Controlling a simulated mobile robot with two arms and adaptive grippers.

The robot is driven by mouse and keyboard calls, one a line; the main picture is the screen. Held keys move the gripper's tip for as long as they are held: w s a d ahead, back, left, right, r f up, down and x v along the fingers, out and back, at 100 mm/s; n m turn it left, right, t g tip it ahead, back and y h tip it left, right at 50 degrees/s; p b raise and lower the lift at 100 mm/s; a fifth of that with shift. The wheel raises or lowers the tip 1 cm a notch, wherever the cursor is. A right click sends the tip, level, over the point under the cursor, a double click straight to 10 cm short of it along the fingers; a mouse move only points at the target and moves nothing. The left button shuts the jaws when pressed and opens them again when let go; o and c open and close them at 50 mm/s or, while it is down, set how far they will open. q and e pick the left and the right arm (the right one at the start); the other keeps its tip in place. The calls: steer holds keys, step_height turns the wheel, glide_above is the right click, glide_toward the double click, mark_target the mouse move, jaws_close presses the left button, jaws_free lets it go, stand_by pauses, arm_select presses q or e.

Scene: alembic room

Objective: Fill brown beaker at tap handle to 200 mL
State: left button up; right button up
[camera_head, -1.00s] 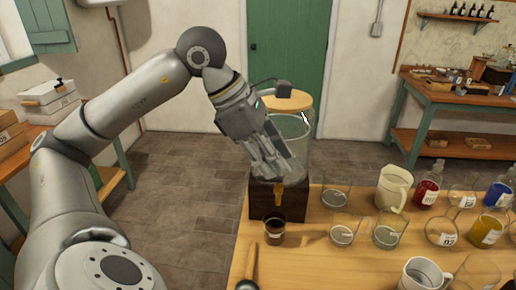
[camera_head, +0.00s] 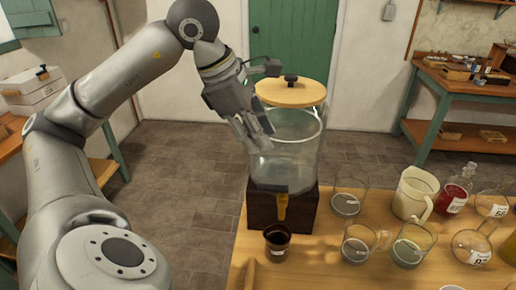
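The glass dispenser (camera_head: 295,160) stands on that stand under a wooden lid. My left gripper (camera_head: 262,140) is open and empty, in front of the dispenser's upper left side and above the tap handle. My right gripper is out of view.
Clear glass beakers (camera_head: 347,203), a cream jug (camera_head: 412,196) and a red flask (camera_head: 455,193) stand to the right on the wooden table. A wooden handle (camera_head: 250,275) lies near the front left edge. Bare floor is left of the table.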

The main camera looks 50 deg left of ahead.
arm_select(q)
steer(key=b, duration=0.4)
glide_toward(277, 187)
step_height(277, 187, up, 2)
steer(key=x, duration=0.3)
steer(key=b+x, duration=0.1)
steer(key=x, duration=0.7)
steer(key=shift+s+a+f+b, duration=0.2)
steer(key=shift+f+b, duration=0.15)
steer(key=shift+b, duration=0.05)
